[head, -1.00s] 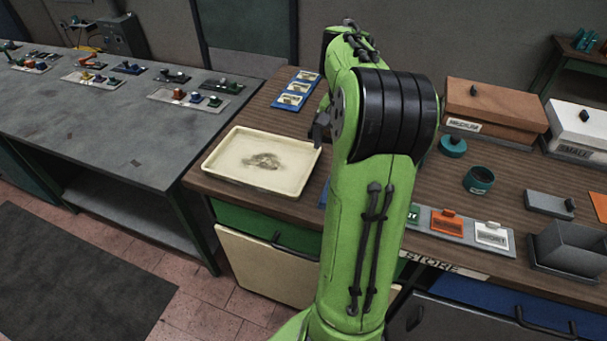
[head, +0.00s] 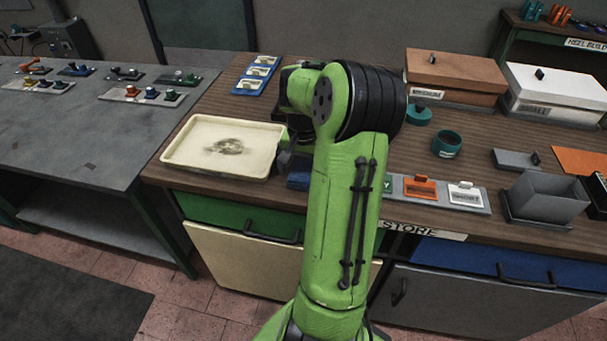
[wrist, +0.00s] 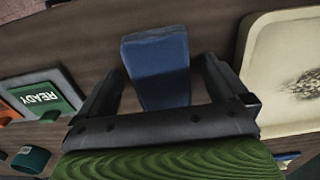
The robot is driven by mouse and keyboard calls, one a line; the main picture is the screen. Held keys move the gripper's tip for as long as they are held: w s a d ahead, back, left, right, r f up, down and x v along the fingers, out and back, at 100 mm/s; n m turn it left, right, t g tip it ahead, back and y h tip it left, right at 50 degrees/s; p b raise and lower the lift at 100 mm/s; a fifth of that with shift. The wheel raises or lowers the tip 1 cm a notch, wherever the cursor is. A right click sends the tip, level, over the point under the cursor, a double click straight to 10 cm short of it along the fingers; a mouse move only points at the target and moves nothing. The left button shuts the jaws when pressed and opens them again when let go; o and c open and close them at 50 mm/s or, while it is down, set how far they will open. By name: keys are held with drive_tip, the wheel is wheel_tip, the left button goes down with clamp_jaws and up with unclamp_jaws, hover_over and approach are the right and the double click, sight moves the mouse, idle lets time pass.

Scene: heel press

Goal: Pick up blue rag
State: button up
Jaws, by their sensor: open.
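The blue rag (wrist: 157,62) lies on the brown wooden bench top and shows in the wrist view as a folded blue block. It sits ahead of and between the two fingers of my gripper (wrist: 160,88). The fingers are apart, with nothing seen clamped between them; I cannot tell how far above the bench they are. In the head view only a corner of the blue rag (head: 299,176) shows beside my arm, right of the cream tray. My arm hides the rest of it there.
The cream tray (head: 180,160) with a dark smudge stands left of the rag. A holder with green READY, orange and white tags (head: 466,194) lies to the right. Farther right are a teal ring (head: 447,145), a grey open bin (head: 548,196), and lidded boxes (head: 455,75) at the back.

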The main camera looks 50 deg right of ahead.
sight(303, 170)
drive_tip(key=shift+r, duration=0.1)
drive_tip(key=c, duration=1.1)
wheel_tip(303, 170, up, 10)
drive_tip(key=p, duration=0.3)
